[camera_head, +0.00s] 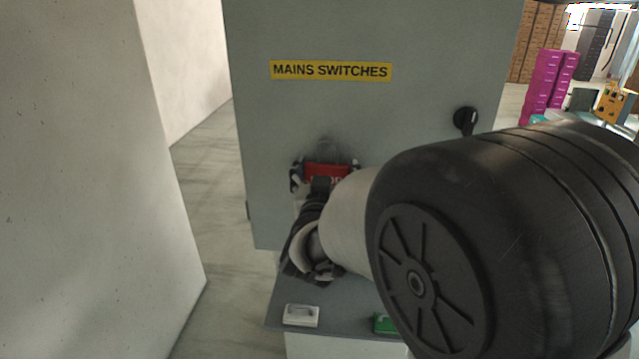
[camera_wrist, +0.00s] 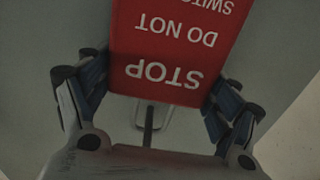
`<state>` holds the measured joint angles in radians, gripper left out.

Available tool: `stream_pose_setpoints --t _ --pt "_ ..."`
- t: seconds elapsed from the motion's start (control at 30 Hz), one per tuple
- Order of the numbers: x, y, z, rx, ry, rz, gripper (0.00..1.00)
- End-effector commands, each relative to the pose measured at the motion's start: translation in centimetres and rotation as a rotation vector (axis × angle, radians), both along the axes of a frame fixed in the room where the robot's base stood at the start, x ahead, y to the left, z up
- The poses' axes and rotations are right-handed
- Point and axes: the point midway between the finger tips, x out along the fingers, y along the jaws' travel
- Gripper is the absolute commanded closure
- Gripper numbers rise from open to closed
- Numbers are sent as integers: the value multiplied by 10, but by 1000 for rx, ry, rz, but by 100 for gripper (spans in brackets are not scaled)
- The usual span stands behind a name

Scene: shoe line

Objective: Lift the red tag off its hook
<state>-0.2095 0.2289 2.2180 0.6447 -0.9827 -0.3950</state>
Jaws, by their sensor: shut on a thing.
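The red tag (camera_head: 327,170) is in front of the grey cabinet panel, below the yellow label. In the wrist view the red tag (camera_wrist: 172,45) fills the upper middle, its white lettering "STOP DO NOT" upside down. My gripper (camera_wrist: 160,88) is shut on the tag, with one finger at each side edge. In the head view my gripper (camera_head: 324,178) is partly hidden behind my own arm. A narrow metal piece (camera_wrist: 148,122) shows just beyond the tag's lettered end; I cannot tell whether it is the hook or whether the tag still hangs on it.
The grey cabinet (camera_head: 420,35) bears a yellow "MAINS SWITCHES" label (camera_head: 331,71) and a black rotary knob (camera_head: 466,120). Below is a grey ledge (camera_head: 345,322) with a white item (camera_head: 301,315) and a green item (camera_head: 385,323). A pale wall (camera_head: 80,180) stands at left.

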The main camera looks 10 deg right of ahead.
Motion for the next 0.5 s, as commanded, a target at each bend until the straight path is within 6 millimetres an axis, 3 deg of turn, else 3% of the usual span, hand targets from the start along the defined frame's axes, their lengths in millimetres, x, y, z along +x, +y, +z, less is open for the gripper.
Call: stream_pose_setpoints --t 0.17,0.5 --pt "0 0 1 -1 -2 0 43" --pt "0 0 6 1 -3 0 43"
